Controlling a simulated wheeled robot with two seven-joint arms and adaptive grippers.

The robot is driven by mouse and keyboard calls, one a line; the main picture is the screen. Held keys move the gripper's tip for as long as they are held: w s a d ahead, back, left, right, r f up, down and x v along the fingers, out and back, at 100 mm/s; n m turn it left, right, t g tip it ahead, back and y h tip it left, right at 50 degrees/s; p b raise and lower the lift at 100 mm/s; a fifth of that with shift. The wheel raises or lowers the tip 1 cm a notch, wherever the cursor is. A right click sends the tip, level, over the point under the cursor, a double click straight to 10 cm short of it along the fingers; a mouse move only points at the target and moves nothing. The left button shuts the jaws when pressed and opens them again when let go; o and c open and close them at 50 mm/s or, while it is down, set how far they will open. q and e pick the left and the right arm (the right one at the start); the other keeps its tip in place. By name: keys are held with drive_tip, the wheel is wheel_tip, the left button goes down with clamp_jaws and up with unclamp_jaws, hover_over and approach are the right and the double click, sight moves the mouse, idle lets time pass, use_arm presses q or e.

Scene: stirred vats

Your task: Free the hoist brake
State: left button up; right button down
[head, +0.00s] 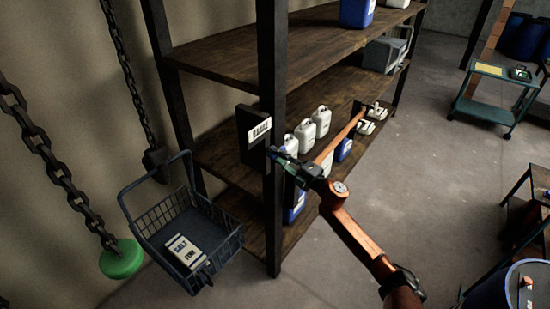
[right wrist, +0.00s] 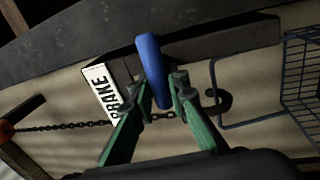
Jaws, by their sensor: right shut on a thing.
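The hoist brake is a dark box (head: 248,150) on the shelf's front post, with a white label (head: 260,130) reading BRAKE. The label also shows, tilted, in the right wrist view (right wrist: 104,92). A blue lever handle (right wrist: 151,62) stands out from the dark box in the right wrist view. My right gripper (head: 278,157) is at the lower right of the box. Its green fingers are shut on the lower end of the blue handle, one on each side, as the right wrist view (right wrist: 162,98) shows. In the head view the handle is not clearly visible. My left gripper is not in view.
A wire basket (head: 165,235) with a salt pack (head: 187,251) hangs left of the post. Left of it a heavy chain (head: 75,195) ends in a green disc (head: 122,260). Shelves (head: 225,165) with several jugs stand behind my right arm. The floor at right centre is clear.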

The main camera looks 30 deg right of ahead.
drive_tip(key=shift+f+n, duration=0.2)
drive_tip(key=shift+n, duration=0.2)
drive_tip(key=c, duration=1.8)
unclamp_jaws()
drive_tip(key=shift+r, duration=0.1)
drive_tip(key=shift+c, duration=0.2)
drive_tip(key=shift+s, duration=0.1)
drive_tip(key=v, duration=1.2)
